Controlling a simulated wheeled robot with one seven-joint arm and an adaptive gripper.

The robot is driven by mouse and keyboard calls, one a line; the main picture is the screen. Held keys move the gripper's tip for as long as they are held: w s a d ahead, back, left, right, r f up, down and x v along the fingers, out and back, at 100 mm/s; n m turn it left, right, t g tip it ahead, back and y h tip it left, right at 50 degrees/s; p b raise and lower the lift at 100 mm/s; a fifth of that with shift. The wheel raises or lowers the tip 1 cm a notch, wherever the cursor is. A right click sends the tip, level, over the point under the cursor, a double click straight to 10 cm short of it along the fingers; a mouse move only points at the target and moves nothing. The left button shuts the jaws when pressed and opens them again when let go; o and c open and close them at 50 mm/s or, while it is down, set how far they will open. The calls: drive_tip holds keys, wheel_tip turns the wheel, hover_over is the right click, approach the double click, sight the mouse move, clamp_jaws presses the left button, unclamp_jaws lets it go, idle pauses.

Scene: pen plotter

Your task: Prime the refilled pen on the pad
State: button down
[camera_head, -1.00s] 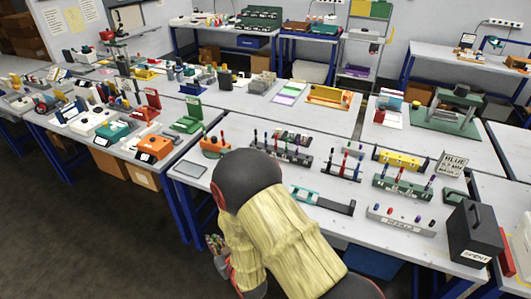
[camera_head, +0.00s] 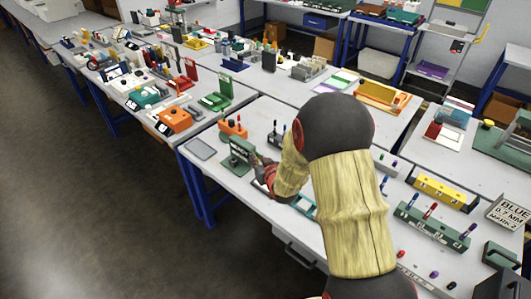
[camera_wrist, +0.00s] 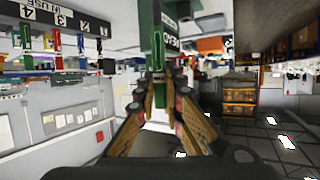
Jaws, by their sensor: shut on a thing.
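My gripper (camera_head: 262,172) is low over the near left part of the bench. In the wrist view its fingers (camera_wrist: 160,92) are closed around a green piece with a white label (camera_wrist: 157,35). This green piece also shows in the head view (camera_head: 241,152), just left of the fingers. I cannot tell whether it touches the bench, or whether a pen is in it. A flat grey pad with a dark border (camera_head: 200,149) lies at the bench's left corner, left of the green piece. I cannot tell which pen is the refilled one.
An orange holder (camera_head: 233,127) stands behind the green piece. A teal tray (camera_head: 303,207) lies partly behind my arm. My arm hides the bench's middle.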

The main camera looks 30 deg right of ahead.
drive_tip(key=shift+h, duration=0.3)
drive_tip(key=shift+w+d+f+b, duration=0.25)
drive_tip(key=shift+d+f+b, duration=0.65)
drive_tip(key=shift+f, duration=0.05)
drive_tip(key=shift+w+d+f+b, duration=0.25)
drive_tip(key=shift+d+f+b, duration=0.6)
drive_tip(key=shift+d+f, duration=0.1)
drive_tip(key=shift+f+b, duration=0.6)
drive_tip(key=shift+f, duration=0.15)
drive_tip(key=shift+r, duration=0.15)
drive_tip(key=shift+s+d+r+p, duration=0.15)
drive_tip(key=shift+s+r+p, duration=0.05)
drive_tip(key=shift+s+r, duration=0.25)
drive_tip(key=shift+s+d+r+p, duration=0.15)
drive_tip(key=shift+s+r, duration=0.15)
drive_tip(key=shift+s, duration=0.2)
